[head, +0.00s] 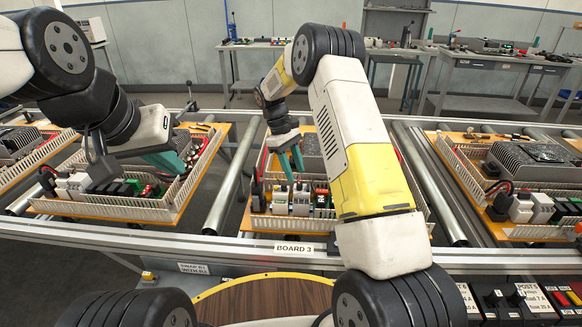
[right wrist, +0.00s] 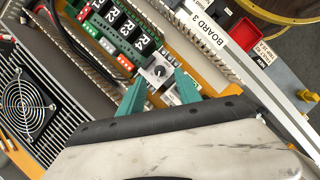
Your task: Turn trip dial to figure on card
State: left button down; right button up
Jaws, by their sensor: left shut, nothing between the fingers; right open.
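In the right wrist view a light module with a small round trip dial (right wrist: 158,72) sits in the row of devices on the board. My right gripper (right wrist: 159,77) is open, its teal fingers on either side of the dial; I cannot tell if they touch it. In the head view my right gripper (head: 293,178) points down over the middle board, labelled BOARD 3 (head: 293,248). My left gripper (head: 170,163) is shut and empty over the left board. White cards with print, one reading POST 5 (head: 535,298), stand at the lower right; the dial's figures are too small to read.
Relays marked R2 to R4 (right wrist: 125,30) stand beside the dial. A finned unit with a fan (right wrist: 30,100) and slotted white ducts (head: 110,208) flank the devices. Another board (head: 520,190) lies at right on the rollers.

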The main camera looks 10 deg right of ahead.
jog(key=shift+v, duration=1.9)
jog(key=s+d+r+m+t+y, duration=0.2)
jog(key=s+r, duration=0.4)
jog(key=r, duration=0.3)
jog(key=s+d+r+m+t+y, duration=0.1)
jog(key=s+d+r+m+t, duration=0.1)
jog(key=s+r, duration=0.6)
jog(key=s+r+m+t+y, duration=0.1)
jog(key=s+r+m+t, duration=0.1)
jog(key=s, duration=0.7)
jog(key=s+r+m+t+y, duration=0.1)
jog(key=s+r+m+t, duration=0.1)
jog(key=s, duration=0.6)
jog(key=shift+s+r+t, duration=0.35)
jog(key=shift+t, duration=0.35)
